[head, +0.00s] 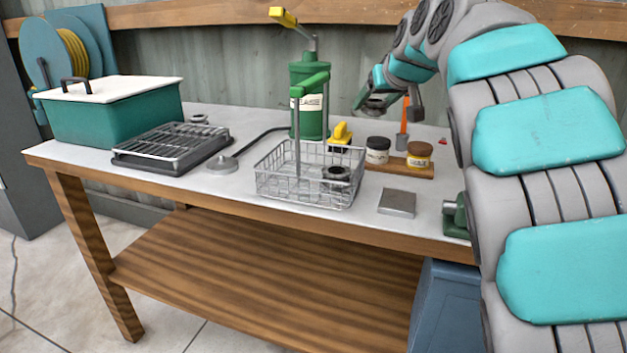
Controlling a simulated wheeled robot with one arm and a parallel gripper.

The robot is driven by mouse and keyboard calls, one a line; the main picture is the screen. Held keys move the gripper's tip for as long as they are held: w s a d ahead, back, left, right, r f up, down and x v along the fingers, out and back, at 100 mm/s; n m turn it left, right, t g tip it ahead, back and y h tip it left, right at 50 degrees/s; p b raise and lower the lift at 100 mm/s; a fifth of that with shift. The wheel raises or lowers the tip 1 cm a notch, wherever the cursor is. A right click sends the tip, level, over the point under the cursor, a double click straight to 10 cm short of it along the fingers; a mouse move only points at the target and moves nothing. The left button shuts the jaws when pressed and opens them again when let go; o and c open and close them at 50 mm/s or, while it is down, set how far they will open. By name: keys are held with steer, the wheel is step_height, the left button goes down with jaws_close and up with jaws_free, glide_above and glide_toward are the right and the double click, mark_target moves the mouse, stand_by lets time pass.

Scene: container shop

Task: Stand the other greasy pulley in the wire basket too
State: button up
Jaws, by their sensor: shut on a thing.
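The wire basket (276,188) stands near the table's front edge, left of my gripper in the head view. One dark pulley (337,174) sits in its right part. A green-handled thing rises at the basket's middle; I cannot tell whether it is inside or behind. My gripper (384,107) is raised above the back of the table, right of the green pump. It is shut on a small dark grey round thing (374,104), which looks like the other pulley. The grip is small in view and partly hidden.
The green pump (308,85) stands behind the basket. A black rack (172,149) and lidded green box (112,120) fill the left. A grey block (397,202) lies right of the basket.

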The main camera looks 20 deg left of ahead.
mark_target(366, 107)
steer(key=s+n+g+y, duration=0.1)
steer(key=s+n+y, duration=0.1)
steer(key=s+a+n+g+y, duration=0.1)
steer(key=s+n+g, duration=0.1)
steer(key=s+n, duration=0.1)
steer(key=shift+s+a+y, duration=0.1)
steer(key=shift+s+y, duration=0.2)
steer(key=shift+y, duration=0.1)
steer(key=s+f+n+g+y, duration=0.1)
steer(key=s+n+g+y, duration=0.1)
steer(key=s+n+g, duration=0.65)
steer(key=shift+t, duration=0.45)
steer(key=b+x, duration=0.1)
steer(key=x, duration=0.2)
steer(key=b+x, duration=0.1)
steer(key=x, duration=0.3)
steer(key=r+b+x, duration=0.1)
steer(key=x, duration=0.3)
steer(key=shift+w+a+b, duration=0.3)
steer(key=shift+a+b, duration=0.1)
steer(key=x, duration=0.3)
steer(key=shift+a+f, duration=0.35)
steer(key=shift+f, duration=0.2)
steer(key=o, duration=1.5)
steer(key=shift+c, duration=0.2)
